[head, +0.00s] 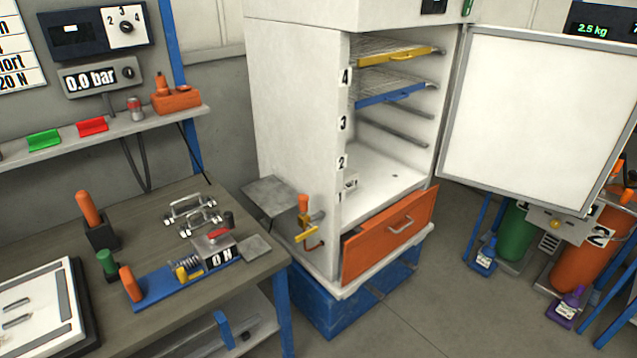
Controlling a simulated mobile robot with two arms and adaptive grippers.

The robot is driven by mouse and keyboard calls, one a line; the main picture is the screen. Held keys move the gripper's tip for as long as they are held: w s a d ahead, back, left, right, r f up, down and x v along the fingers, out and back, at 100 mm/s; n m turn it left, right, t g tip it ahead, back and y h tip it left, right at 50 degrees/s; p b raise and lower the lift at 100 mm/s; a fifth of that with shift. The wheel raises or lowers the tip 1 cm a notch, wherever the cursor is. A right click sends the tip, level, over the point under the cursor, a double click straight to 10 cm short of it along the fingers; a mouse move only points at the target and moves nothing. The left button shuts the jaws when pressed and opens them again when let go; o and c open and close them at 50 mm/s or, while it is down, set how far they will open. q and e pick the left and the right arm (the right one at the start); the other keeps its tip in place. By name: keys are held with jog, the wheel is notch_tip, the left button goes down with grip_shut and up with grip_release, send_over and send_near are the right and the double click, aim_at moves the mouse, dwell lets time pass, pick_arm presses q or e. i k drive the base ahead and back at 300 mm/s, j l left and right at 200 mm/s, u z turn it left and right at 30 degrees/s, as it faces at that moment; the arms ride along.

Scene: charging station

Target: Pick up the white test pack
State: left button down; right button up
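No object in the head view is clearly identifiable as the white test pack. A small white block-like item (351,182) with dark marks sits just inside the open white cabinet (290,120), on its floor near the left wall. It is too small to tell what it is, and the front edge partly hides it. Neither of my grippers is in view.
The cabinet door (540,115) stands open to the right. The orange drawer (390,235) is pulled partly out. Yellow (400,54) and blue (392,94) fronted racks fill upper levels. The workbench (150,225) at left holds a blue-based fixture (160,288). Cylinders (585,245) stand right.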

aim_at(350, 177)
jog(key=i+l+u, duration=0.15)
jog(key=l+u, duration=0.3)
jog(key=i+l+u, duration=0.1)
jog(key=l+u, duration=0.35)
